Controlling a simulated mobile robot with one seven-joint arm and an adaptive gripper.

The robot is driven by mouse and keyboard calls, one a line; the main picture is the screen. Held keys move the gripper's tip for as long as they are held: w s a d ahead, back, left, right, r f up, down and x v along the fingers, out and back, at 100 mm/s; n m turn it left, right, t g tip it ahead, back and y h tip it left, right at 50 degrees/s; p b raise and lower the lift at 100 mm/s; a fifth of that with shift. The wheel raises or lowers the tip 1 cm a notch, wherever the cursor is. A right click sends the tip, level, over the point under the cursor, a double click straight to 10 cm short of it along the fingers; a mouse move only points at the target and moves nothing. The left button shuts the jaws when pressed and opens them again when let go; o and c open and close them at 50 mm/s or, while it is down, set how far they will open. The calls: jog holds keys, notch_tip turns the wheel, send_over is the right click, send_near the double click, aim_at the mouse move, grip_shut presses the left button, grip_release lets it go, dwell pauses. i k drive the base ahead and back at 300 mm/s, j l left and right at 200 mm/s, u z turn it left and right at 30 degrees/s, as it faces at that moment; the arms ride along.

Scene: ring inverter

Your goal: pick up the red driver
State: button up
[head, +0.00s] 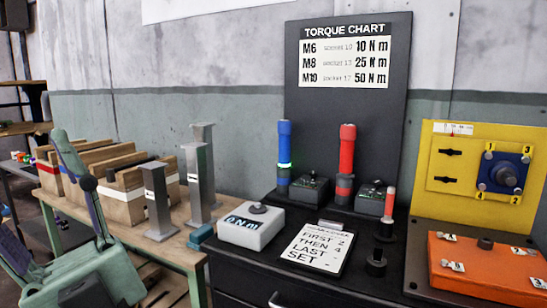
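The red driver (347,150) stands upright on the black bench, in front of the torque chart board. It has a red body with a dark grey band and base, next to a small dark box with a knob. My gripper (32,188) is at the far left edge of the head view, well away from the driver and partly cut off by the frame. Whether the driver's foot sits in a holder is hard to tell.
A blue driver (284,158) stands left of the red one. A short red-topped tool (387,210) stands close on its right. A white readout box (251,226) and an instruction card (319,248) lie in front. Grey posts (200,165) and wooden crates (120,190) fill the left table.

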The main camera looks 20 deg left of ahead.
aim_at(348, 132)
jog(key=u, duration=0.3)
jog(key=z, duration=0.5)
jog(key=j+z, duration=1)
jog(key=k+j+z, duration=0.15)
jog(key=j, duration=0.2)
jog(key=k+j+z, duration=0.15)
jog(key=j, duration=0.2)
jog(key=k+j+z, duration=0.1)
jog(key=j, duration=0.2)
